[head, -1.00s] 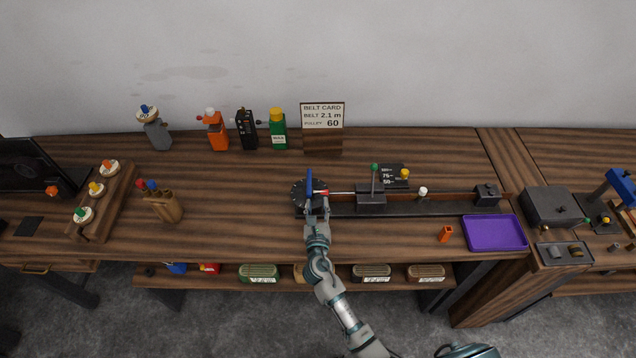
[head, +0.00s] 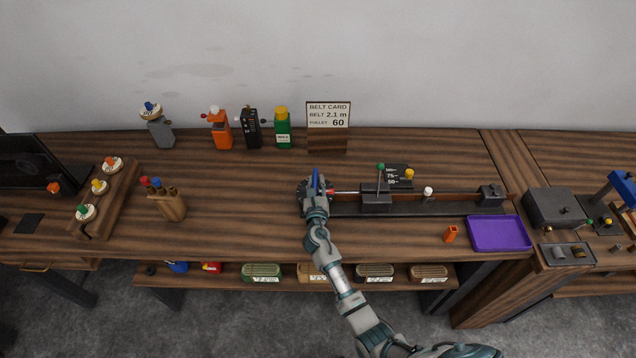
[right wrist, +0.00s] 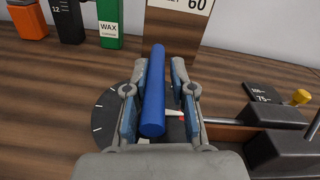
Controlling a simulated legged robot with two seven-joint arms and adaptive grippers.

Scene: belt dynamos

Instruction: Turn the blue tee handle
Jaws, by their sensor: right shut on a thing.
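The blue tee handle (head: 316,182) stands over a dark round dial at the left end of the black bench fixture (head: 430,207). In the right wrist view the blue handle (right wrist: 154,95) runs away from me between the two fingers, and the dark dial (right wrist: 108,118) with white marks shows below it. My right gripper (head: 316,194) is at the handle, shut on it; it also shows in the right wrist view (right wrist: 156,100). The handle's stem is hidden. My left gripper is not in view.
A belt card (head: 328,115) stands behind the fixture. A green-knobbed lever (head: 380,180) rises to the right of the dial. A purple tray (head: 498,233) and a small orange block (head: 451,233) lie at the front right.

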